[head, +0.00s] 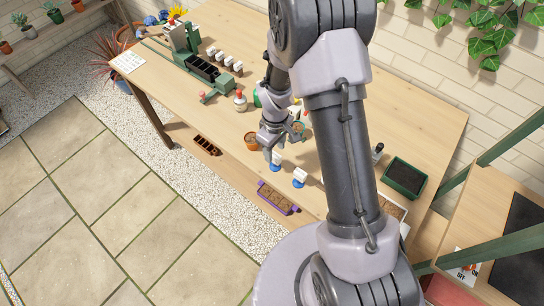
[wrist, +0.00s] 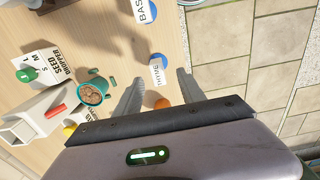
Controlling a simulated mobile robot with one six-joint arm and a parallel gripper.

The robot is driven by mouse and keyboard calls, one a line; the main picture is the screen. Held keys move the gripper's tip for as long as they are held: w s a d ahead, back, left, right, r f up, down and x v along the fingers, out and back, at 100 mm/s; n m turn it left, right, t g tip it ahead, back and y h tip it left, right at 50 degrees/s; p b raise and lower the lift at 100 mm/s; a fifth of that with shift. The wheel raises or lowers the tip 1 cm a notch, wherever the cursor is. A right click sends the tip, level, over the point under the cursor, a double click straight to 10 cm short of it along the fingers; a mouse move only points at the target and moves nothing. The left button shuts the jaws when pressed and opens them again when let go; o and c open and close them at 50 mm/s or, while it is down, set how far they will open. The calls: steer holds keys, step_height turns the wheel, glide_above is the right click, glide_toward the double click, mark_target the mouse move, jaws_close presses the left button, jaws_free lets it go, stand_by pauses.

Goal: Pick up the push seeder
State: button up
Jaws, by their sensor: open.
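My gripper (head: 268,143) is over the front part of the wooden table, pointing down. In the wrist view its two grey fingers (wrist: 158,88) are spread apart with nothing held. A THYME card (wrist: 158,72) with a blue base shows in the gap, below the fingers. A small rounded orange thing (wrist: 162,103) shows by the palm edge, mostly hidden. I cannot tell surely which thing is the push seeder.
A teal cup of seeds (wrist: 93,94) stands left of the fingers. A terracotta pot (head: 251,140) is close to my gripper. A purple tray (head: 278,199) lies at the front edge; a dark green tray (head: 405,176) is at right. My arm hides the table's middle.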

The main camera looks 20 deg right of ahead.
mark_target(275, 161)
step_height(275, 161, down, 8)
steer(key=shift+w+d+f+b, duration=0.1)
steer(key=shift+d+b, duration=0.05)
steer(key=shift+b, duration=0.85)
steer(key=shift+c, duration=1.1)
jaws_close()
